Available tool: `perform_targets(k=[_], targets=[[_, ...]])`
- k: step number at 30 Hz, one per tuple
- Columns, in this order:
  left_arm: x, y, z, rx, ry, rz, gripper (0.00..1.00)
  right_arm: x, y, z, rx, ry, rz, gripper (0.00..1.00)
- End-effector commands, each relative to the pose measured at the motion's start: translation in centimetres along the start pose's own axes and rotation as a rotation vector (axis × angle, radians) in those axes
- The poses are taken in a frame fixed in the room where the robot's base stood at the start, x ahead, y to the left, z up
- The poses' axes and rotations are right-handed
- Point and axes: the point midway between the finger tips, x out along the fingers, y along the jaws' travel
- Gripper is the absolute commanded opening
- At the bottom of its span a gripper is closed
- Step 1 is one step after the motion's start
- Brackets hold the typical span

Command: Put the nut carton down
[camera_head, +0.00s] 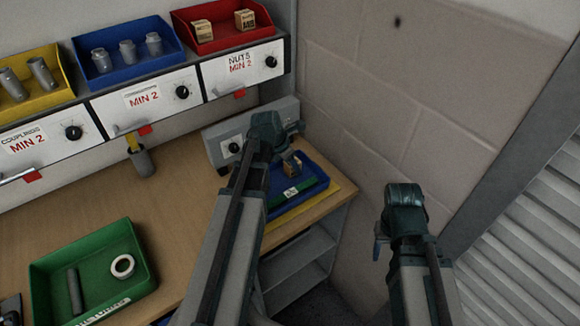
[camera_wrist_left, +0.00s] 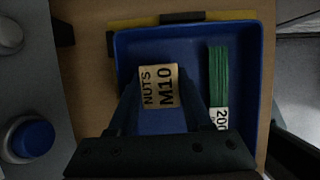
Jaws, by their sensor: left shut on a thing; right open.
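The nut carton (camera_wrist_left: 157,87), a small tan box marked "NUTS M10", sits between the fingertips of my left gripper (camera_wrist_left: 157,104) in the left wrist view. My left gripper is shut on it. Below is a blue tray (camera_wrist_left: 144,42) on the bench. In the head view the carton (camera_head: 291,166) shows just past my left gripper (camera_head: 285,150), at the blue tray (camera_head: 320,176). I cannot tell whether the carton touches the tray floor. My right gripper (camera_head: 384,240) is open and apart from the bench, at the right; its fingers are mostly hidden.
A green strip-like item (camera_wrist_left: 218,75) with a white label lies in the blue tray, right of the carton. A grey box (camera_head: 226,140) stands behind the tray. A red bin (camera_head: 222,33) on the shelf holds two cartons. A green tray (camera_head: 95,268) sits front left.

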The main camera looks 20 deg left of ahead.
Motion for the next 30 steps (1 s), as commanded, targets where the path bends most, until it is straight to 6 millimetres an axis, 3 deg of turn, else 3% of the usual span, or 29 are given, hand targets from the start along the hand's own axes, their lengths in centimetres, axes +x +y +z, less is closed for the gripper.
perform_targets(k=[6, 7, 9, 22, 30], targets=[[0.3, 0.0, -0.1, 0.000, 0.000, 0.000, 0.00, 0.4, 0.0, 0.0, 0.000, 0.000, 0.000, 0.50], [0.3, 0.0, -0.1, 0.000, 0.000, 0.000, 0.51, 0.3, 0.0, 0.0, 0.000, 0.000, 0.000, 0.50], [0.2, 0.0, -0.1, 0.000, 0.000, 0.000, 0.62, 0.2, 0.0, 0.0, 0.000, 0.000, 0.000, 0.50], [-0.2, 0.0, 0.1, 0.000, 0.000, 0.000, 0.62, -0.2, 0.0, 0.0, 0.000, 0.000, 0.000, 0.50], [-2.8, 0.0, 0.1, -0.002, 0.000, 0.000, 0.62, -2.6, 0.3, 0.1, 0.000, 0.000, 0.000, 0.50]])
